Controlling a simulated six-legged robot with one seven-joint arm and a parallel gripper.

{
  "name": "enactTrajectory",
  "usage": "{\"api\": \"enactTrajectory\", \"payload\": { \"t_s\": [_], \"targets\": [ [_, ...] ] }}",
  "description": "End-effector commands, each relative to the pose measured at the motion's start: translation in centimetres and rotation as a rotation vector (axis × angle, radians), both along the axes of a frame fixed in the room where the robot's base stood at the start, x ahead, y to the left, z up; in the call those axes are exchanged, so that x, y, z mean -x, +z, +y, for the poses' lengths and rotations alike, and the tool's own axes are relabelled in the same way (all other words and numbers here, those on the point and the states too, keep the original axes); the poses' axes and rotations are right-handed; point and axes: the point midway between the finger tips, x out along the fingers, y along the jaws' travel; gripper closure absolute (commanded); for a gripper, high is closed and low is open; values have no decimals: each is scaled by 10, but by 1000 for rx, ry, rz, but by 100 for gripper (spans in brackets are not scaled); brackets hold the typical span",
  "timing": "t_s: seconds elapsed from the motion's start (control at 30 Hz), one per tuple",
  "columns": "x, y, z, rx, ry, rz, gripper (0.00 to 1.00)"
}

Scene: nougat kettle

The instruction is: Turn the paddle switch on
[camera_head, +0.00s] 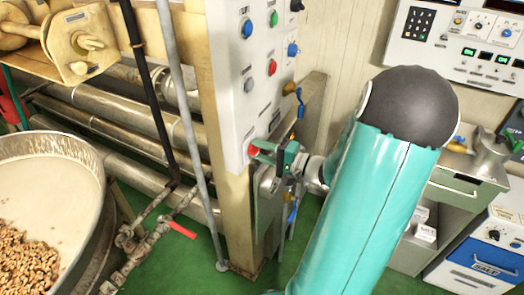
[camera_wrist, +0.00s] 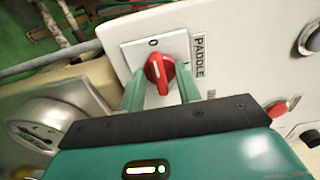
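The paddle switch (camera_wrist: 159,70) is a red rotary knob on a white square plate, with a "PADDLE" label (camera_wrist: 199,57) beside it. The white line on the knob points toward the "0" mark. In the head view the red knob (camera_head: 253,150) is low on the white control panel, partly hidden by my gripper (camera_head: 262,147). In the wrist view the two green fingers of my gripper (camera_wrist: 161,80) stand on either side of the knob. Small gaps seem to show between fingers and knob; contact cannot be told for sure.
The panel (camera_head: 233,95) carries several other buttons, including a red one (camera_head: 272,67) above. A round gauge (camera_wrist: 40,125) sits left in the wrist view. A large kettle (camera_head: 98,190) with nuts stands at left. Pipes run behind it. A cabinet (camera_head: 460,195) stands at right.

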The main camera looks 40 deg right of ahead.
Motion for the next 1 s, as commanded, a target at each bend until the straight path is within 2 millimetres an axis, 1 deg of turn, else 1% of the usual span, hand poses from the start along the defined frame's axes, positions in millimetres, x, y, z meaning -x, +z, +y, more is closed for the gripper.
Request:
{"api": "enactTrajectory", "payload": {
  "t_s": [0.1, 0.13, 0.2, 0.27, 0.3, 0.67, 0.87, 1.0],
  "targets": [
    [0, 0, 0, 0, 0, 0, 66],
    [0, 0, 0, 0, 0, 0, 70],
    [0, 0, 0, 0, 0, 0, 84],
    [0, 0, 0, 0, 0, 0, 96],
    [0, 0, 0, 0, 0, 0, 100],
    [0, 0, 0, -26, 1, 9, 100],
    [0, 0, 0, -107, 2, 38, 100],
    [0, 0, 0, -200, 2, 72, 100]
  ]
}}
